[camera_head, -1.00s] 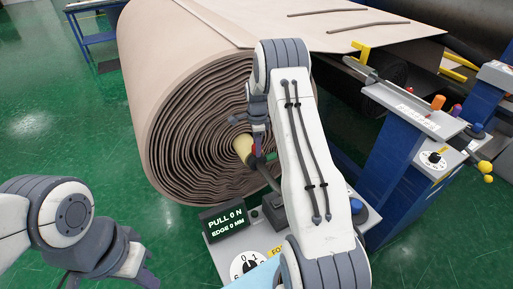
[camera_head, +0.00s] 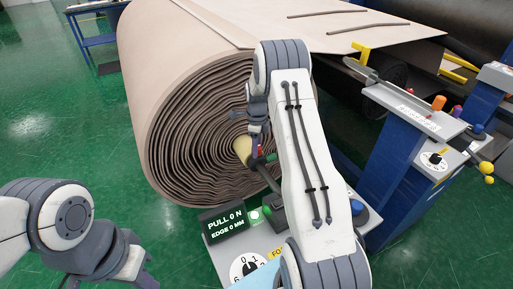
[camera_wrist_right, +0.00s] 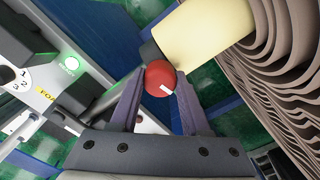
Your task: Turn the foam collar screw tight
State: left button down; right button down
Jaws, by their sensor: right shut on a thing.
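The foam collar screw shows as a red round knob with a white mark (camera_wrist_right: 160,78) in the right wrist view. It sits beside the pale yellow core (camera_wrist_right: 203,35), whose end also shows in the head view (camera_head: 242,148) at the middle of the roll. My right gripper (camera_wrist_right: 158,88) is shut on the red knob, one finger on each side. In the head view my right gripper (camera_head: 258,150) is partly hidden by its own arm. My left gripper (camera_head: 122,270) hangs at the bottom left, away from the roll, its fingertips cut off or unclear.
The large wrapped foam roll (camera_head: 205,125) fills the middle. Below it a panel carries a display (camera_head: 225,222) reading PULL 0 N, EDGE 0 MM, a numbered dial (camera_head: 247,267) and a lit green lamp (camera_wrist_right: 71,63). A blue stand (camera_head: 400,170) is at right. Green floor is free at left.

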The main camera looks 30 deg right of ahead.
jog(key=shift+c, duration=1.9)
grip_release()
jog(key=shift+r, duration=0.1)
jog(key=shift+w+r, duration=0.1)
jog(key=shift+r, duration=0.3)
notch_tip(320, 180, up, 10)
jog(key=b, duration=0.2)
jog(key=shift+f, duration=0.2)
